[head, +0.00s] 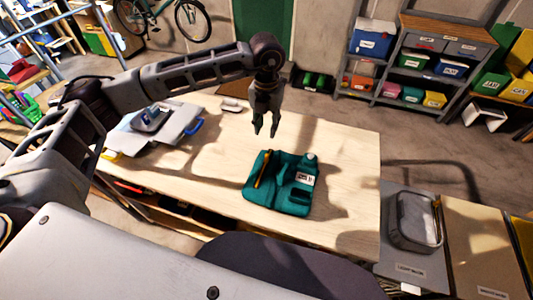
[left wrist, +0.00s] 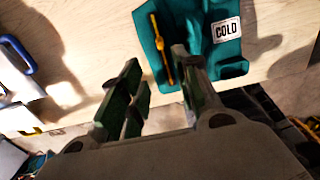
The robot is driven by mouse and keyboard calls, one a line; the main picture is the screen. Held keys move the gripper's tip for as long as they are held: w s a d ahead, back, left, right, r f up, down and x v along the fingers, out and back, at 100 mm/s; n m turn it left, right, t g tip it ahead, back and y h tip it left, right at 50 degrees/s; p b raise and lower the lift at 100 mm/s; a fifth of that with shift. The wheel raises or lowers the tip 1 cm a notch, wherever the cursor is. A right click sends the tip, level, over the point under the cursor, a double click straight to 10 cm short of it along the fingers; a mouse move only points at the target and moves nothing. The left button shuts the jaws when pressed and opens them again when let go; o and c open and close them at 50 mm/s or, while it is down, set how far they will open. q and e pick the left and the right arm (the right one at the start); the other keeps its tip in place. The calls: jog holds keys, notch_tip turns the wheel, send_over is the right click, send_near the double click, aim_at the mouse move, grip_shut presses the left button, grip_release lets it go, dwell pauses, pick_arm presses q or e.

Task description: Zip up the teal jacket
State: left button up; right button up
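An orange-yellow strip (head: 263,169), possibly the zip, runs along the jacket's left part. The strip also shows in the left wrist view (left wrist: 162,50). My left gripper (head: 265,131) hangs fingers down above the table, behind the jacket and apart from it. Its fingers (left wrist: 153,80) are spread with nothing between them. My right gripper is in neither view.
The wooden table (head: 345,165) is clear around the jacket. An iron (head: 150,118) sits on a grey board at the table's left end. A grey case (head: 413,220) lies on a surface at right. Shelves with bins (head: 412,62) stand behind.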

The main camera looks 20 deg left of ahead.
aim_at(267, 154)
pick_arm(q)
jog(key=shift+f, duration=0.1)
jog(key=shift+f+p, duration=1.2)
jog(key=shift+f, duration=5.6)
jog(key=shift+c, duration=0.5)
grip_shut()
